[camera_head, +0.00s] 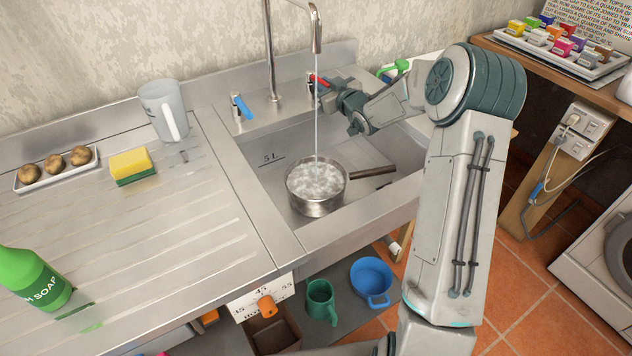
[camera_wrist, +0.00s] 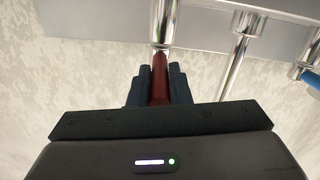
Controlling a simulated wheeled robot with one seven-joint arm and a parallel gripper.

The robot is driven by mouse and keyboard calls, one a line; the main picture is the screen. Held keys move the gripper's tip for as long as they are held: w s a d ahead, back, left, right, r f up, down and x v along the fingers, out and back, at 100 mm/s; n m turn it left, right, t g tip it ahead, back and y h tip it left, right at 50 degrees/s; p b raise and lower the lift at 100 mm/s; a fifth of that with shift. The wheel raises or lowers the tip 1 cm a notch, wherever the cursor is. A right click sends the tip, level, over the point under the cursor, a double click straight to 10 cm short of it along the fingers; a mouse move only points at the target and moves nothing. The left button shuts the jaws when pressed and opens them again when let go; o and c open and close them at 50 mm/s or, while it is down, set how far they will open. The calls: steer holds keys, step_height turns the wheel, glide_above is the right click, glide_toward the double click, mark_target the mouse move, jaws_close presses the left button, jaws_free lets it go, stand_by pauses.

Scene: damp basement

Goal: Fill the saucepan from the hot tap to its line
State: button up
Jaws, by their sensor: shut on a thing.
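The saucepan (camera_head: 316,190) stands upright in the sink basin, its handle pointing right. A thin stream of water (camera_head: 317,110) runs from the spout (camera_head: 316,40) into it. The water inside looks white and churned, and I cannot make out a line on the pan. The red-handled tap (camera_head: 318,82) is at the back right of the sink. My gripper (camera_head: 330,92) is shut on its red lever (camera_wrist: 159,78), which shows between the fingers in the wrist view. The blue-handled tap (camera_head: 241,107) is to the left, apart from my gripper.
On the draining board (camera_head: 120,230) are a white jug (camera_head: 164,108), a sponge (camera_head: 132,166), a tray of potatoes (camera_head: 56,167) and a green soap bottle (camera_head: 35,280). A green mug (camera_head: 320,300) and a blue pot (camera_head: 370,280) are below the sink.

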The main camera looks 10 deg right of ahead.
steer(key=shift+o, duration=0.2)
steer(key=shift+f+t+y+b, duration=0.3)
steer(key=shift+f+t+b, duration=0.25)
steer(key=shift+b, duration=1.45)
steer(key=shift+r, duration=0.1)
steer(key=o, duration=0.7)
steer(key=shift+o, duration=0.2)
steer(key=shift+s, duration=0.1)
steer(key=b+v, duration=0.1)
steer(key=v, duration=0.6)
steer(key=shift+b, duration=0.3)
